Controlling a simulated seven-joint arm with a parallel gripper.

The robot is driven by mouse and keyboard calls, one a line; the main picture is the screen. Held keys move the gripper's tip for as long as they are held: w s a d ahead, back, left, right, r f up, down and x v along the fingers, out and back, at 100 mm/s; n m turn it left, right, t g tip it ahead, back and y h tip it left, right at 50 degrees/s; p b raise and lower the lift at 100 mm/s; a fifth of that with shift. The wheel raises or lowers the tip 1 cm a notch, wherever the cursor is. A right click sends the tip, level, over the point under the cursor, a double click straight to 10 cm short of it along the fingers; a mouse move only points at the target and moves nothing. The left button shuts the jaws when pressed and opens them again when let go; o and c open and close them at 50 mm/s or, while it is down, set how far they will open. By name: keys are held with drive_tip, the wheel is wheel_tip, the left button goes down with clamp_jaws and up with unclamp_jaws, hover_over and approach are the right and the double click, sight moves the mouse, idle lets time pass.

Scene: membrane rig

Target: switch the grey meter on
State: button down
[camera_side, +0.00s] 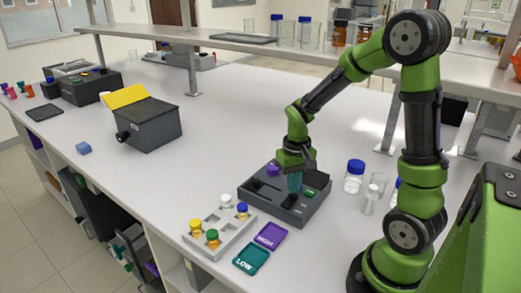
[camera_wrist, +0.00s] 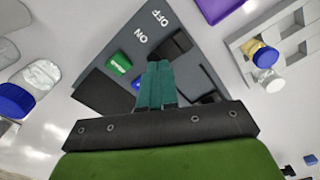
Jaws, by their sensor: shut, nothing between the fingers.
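The grey meter (camera_side: 268,208) is a low dark box on the bench in front of my arm. In the wrist view its panel (camera_wrist: 139,53) carries the words OFF and ON. A black switch (camera_wrist: 173,44) sits beside these words; which way it is set I cannot tell. A green part (camera_wrist: 119,63) also shows on the panel. My gripper (camera_side: 294,188) points down over the meter. Its teal fingers (camera_wrist: 157,66) are together and empty, with tips close to the black switch. Whether they touch it I cannot tell. The fingers and palm hide part of the panel.
A grey rack (camera_side: 218,233) with several capped vials stands left of the meter. Purple HIGH (camera_side: 270,236) and teal LOW (camera_side: 251,260) plates lie in front. A blue-capped bottle (camera_side: 354,178) stands to the right. The bench behind the meter is clear.

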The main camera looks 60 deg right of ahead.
sight(293, 197)
drive_tip(key=shift+f, duration=0.9)
drive_tip(key=shift+r, duration=3.55)
drive_tip(key=shift+s+a+f, duration=0.1)
drive_tip(key=shift+a+f, duration=0.1)
drive_tip(key=s+a+r+n+t+y, duration=0.1)
drive_tip(key=s+a+r+t, duration=0.2)
drive_tip(key=a+r, duration=0.3)
drive_tip(key=s+a+r+n+t+y, duration=0.1)
drive_tip(key=s+a+r+t, duration=0.2)
drive_tip(key=a+r, duration=0.3)
drive_tip(key=shift+a+t, duration=0.55)
drive_tip(key=shift+t, duration=0.05)
